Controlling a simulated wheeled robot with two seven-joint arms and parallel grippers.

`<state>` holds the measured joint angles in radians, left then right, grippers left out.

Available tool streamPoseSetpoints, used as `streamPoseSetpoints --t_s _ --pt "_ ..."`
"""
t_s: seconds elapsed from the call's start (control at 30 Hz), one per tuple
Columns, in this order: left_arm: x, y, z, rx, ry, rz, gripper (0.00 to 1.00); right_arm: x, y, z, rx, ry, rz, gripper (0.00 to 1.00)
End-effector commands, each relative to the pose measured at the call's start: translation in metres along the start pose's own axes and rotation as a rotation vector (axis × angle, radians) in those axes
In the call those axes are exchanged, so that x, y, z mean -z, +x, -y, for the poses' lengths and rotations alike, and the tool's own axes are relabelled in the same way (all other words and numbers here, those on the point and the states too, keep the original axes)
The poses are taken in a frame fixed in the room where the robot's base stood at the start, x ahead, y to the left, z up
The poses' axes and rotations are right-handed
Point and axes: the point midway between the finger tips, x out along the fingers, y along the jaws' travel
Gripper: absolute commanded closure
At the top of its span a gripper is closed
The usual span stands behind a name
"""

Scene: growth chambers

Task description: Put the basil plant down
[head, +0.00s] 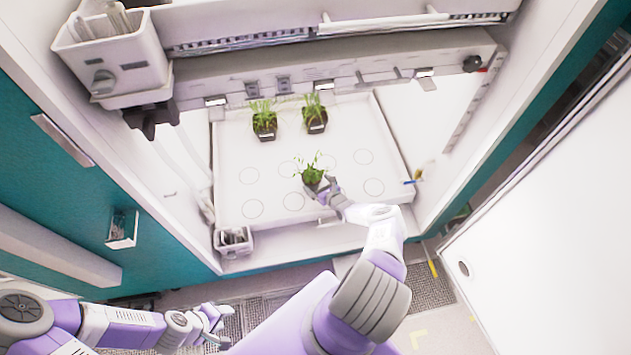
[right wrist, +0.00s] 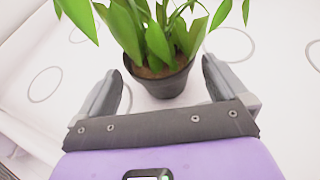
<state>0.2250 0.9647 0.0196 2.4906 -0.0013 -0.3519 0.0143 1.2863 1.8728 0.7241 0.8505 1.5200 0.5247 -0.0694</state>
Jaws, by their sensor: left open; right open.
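The basil plant (head: 312,174) is a leafy green plant in a small dark pot, upright on the white tray (head: 233,200) in the chamber. In the right wrist view its pot (right wrist: 160,80) stands on the white surface between the fingers of my right gripper (right wrist: 160,85). The fingers are spread, with a gap on each side of the pot. In the head view my right gripper (head: 324,190) is at the near side of the pot. My left gripper (head: 216,318) is open and empty, low at the left, outside the chamber.
Two other potted plants (head: 264,120) (head: 315,114) stand at the back of the tray. Several printed circles on the tray are bare. A small grey container (head: 233,240) sits at the tray's front left corner. A white bin (head: 110,55) hangs at the upper left.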

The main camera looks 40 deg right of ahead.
Motion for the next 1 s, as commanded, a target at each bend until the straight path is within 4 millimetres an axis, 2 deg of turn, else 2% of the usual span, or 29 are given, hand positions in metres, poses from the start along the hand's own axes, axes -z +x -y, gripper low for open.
streamPoseSetpoints --t_s 0.03,0.2,0.5,0.7,1.0 --pt "0.0 -0.013 -0.005 0.0 0.0 0.0 0.57 -0.005 -0.012 0.001 0.002 0.003 -0.002 0.0" --pt "-0.001 -0.033 -0.013 0.0 0.0 -0.001 0.57 -0.005 -0.043 0.0 0.0 0.003 -0.002 0.0" --pt "-0.002 -0.057 -0.021 0.0 0.0 0.0 0.57 -0.003 -0.09 0.0 0.001 0.001 0.0 0.0" --pt "-0.003 -0.061 -0.023 0.0 0.0 0.0 0.57 -0.001 -0.1 0.0 0.0 0.0 0.0 0.0" --pt "-0.003 -0.06 -0.022 0.0 0.0 0.0 0.57 0.0 -0.1 -0.001 -0.001 0.0 0.001 0.0"
